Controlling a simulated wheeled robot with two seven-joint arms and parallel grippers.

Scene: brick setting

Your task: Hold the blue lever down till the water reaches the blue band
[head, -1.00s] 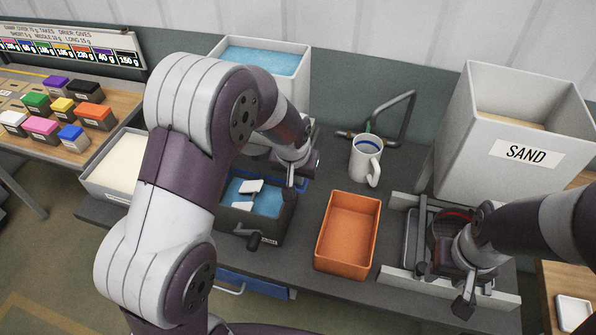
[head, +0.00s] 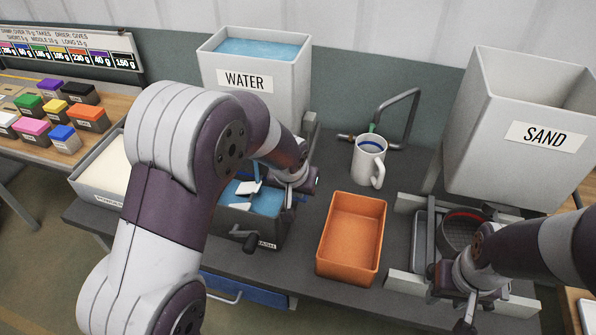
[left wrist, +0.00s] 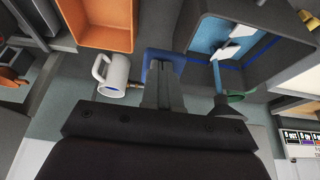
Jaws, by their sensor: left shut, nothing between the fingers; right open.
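The blue lever (left wrist: 152,62) shows in the left wrist view, partly covered by my left gripper (left wrist: 164,66). My left fingers are shut with nothing between them and lie over the lever, seemingly pressing on it. A thin blue stream (left wrist: 216,74) falls from a spout (left wrist: 229,105) beside them into the dark wash basin (left wrist: 285,77). The basin holds blue water (left wrist: 209,37) with white pieces in it. A blue band (left wrist: 268,48) runs along its inner wall, above the water surface. In the head view my left arm hides part of the basin. My right gripper (head: 450,298) is open.
The water tank (head: 290,90) stands behind the basin. A white mug (head: 368,160) with a blue ring inside stands near a bent pipe. An orange tray (head: 350,238) sits centre. The sand bin (head: 500,150) and a round sieve (head: 460,232) are at right.

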